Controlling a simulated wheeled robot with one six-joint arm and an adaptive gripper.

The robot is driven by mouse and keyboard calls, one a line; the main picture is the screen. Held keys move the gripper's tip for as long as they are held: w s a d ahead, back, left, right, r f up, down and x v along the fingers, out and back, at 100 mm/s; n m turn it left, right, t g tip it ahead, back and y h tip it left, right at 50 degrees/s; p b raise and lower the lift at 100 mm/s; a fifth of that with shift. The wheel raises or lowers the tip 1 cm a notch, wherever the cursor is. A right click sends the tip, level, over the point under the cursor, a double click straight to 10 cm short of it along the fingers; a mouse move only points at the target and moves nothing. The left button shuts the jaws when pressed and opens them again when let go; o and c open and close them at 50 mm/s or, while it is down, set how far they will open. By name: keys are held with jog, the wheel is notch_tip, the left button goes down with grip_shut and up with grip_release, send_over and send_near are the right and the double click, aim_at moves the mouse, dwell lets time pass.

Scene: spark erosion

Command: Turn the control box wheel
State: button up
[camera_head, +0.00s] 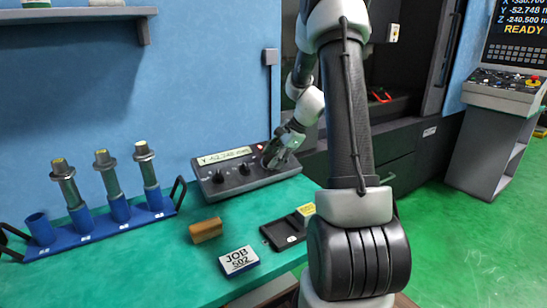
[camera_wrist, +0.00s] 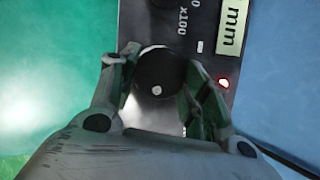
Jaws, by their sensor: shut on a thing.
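The control box (camera_head: 233,181) is dark with a slanted top, a lit display strip (camera_head: 226,156) and small knobs. It stands on the green bench against the blue wall. My gripper (camera_head: 275,160) is at the box's right end. In the wrist view, my gripper (camera_wrist: 155,93) has one finger on either side of the round black wheel (camera_wrist: 160,72) and is shut on it. The wheel has a pale spot on its face. Beside it the panel (camera_wrist: 199,25) shows "X100", "mm" and a red light. In the head view my gripper hides the wheel.
A blue rack (camera_head: 100,228) with several upright tool holders stands at the left. A brown block (camera_head: 206,230), a "JOB 502" box (camera_head: 239,261) and a black tray (camera_head: 284,233) lie in front of the control box. A console (camera_head: 505,90) stands far right.

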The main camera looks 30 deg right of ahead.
jog(key=shift+m+t, duration=0.3)
jog(key=shift+m, duration=0.6)
jog(key=shift+s, duration=0.1)
jog(key=o, duration=1)
jog(key=shift+o, duration=0.2)
jog(key=v, duration=1.2)
jog(key=shift+a, duration=0.1)
